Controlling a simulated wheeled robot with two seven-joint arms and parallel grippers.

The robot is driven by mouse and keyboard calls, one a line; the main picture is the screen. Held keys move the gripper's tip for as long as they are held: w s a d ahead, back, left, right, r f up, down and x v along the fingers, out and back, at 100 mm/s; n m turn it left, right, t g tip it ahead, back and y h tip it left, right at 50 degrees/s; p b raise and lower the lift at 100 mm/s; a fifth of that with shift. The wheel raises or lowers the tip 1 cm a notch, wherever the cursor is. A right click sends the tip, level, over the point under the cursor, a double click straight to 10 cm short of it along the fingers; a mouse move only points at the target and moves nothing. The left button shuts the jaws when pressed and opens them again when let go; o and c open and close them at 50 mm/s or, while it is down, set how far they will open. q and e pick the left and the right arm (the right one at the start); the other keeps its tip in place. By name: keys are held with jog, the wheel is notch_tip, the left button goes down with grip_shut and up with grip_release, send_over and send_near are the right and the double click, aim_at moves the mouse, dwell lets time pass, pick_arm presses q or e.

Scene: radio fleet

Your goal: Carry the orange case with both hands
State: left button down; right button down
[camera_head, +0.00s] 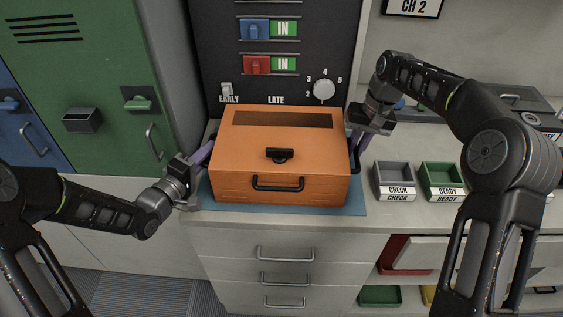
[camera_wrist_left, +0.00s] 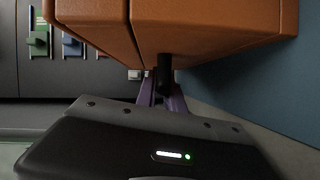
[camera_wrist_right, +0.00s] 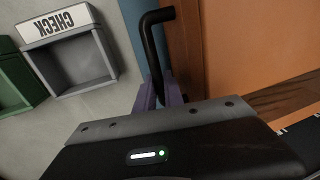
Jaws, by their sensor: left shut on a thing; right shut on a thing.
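The orange case (camera_head: 233,150) is level over the blue mat (camera_head: 352,208) on the counter; I cannot tell whether it touches the mat. It has a dark front handle (camera_head: 278,187) and a black latch (camera_head: 279,155). My left gripper (camera_head: 205,154) is shut on the black side handle (camera_wrist_left: 165,72) at the case's left side. My right gripper (camera_head: 358,138) is shut on the black side handle (camera_wrist_right: 152,40) at the right side. The purple fingers of the left (camera_wrist_left: 160,97) and right (camera_wrist_right: 160,93) grippers show in the wrist views.
A grey CHECK tray (camera_head: 394,178) and green READY tray (camera_head: 442,178) stand right of the mat. A dark panel (camera_head: 220,60) with switches and a dial (camera_head: 324,89) rises behind the case. A green locker (camera_head: 100,75) is at left, drawers (camera_head: 270,235) below.

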dwell(0.4)
